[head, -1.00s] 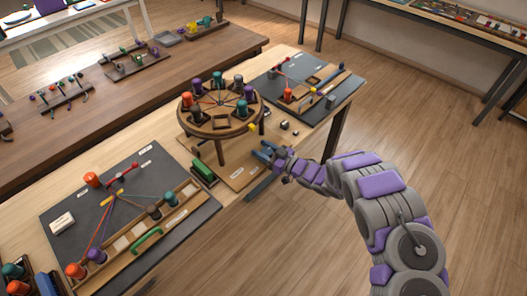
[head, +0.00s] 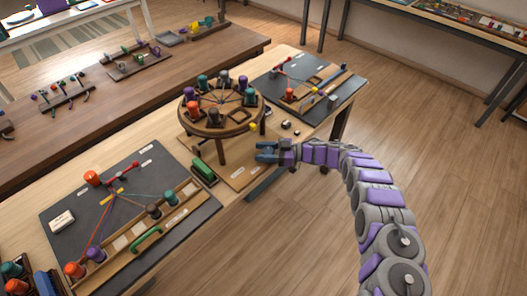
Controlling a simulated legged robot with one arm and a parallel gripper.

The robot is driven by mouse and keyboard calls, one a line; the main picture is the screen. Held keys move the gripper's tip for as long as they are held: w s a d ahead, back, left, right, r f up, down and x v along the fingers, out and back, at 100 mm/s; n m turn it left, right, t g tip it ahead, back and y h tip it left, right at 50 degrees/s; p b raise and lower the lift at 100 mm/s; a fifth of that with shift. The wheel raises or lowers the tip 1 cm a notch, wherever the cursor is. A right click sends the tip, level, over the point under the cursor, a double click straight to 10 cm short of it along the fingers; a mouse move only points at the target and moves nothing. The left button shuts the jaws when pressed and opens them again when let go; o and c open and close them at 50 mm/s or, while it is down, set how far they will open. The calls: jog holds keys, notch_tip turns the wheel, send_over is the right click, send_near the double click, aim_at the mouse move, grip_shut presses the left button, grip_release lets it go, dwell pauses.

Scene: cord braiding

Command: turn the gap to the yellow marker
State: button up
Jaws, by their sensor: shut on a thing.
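The round wooden braiding stand (head: 222,128) stands on legs on the light table. Several orange, teal and purple bobbins ring its top, with cords meeting near the middle. The small yellow marker (head: 253,127) sits at the front right of its rim. The bobbins are small, and I cannot clearly tell which space between them is the gap. My gripper (head: 264,151) is just below and right of the marker, beside the front of the stand. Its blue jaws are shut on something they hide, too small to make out.
A dark braiding board (head: 80,195) with bobbins lies to the left, and another dark board (head: 340,98) lies to the back right. A green block (head: 204,172) is left of my gripper. Open floor (head: 440,185) lies to the right.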

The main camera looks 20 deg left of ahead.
jog(key=shift+w+r+n+g, duration=0.1)
jog(key=shift+r+n+g, duration=0.1)
jog(key=shift+n+g, duration=0.1)
dwell(0.4)
jog(key=o, duration=1)
jog(key=shift+a+f, duration=0.1)
jog(key=shift+c, duration=0.2)
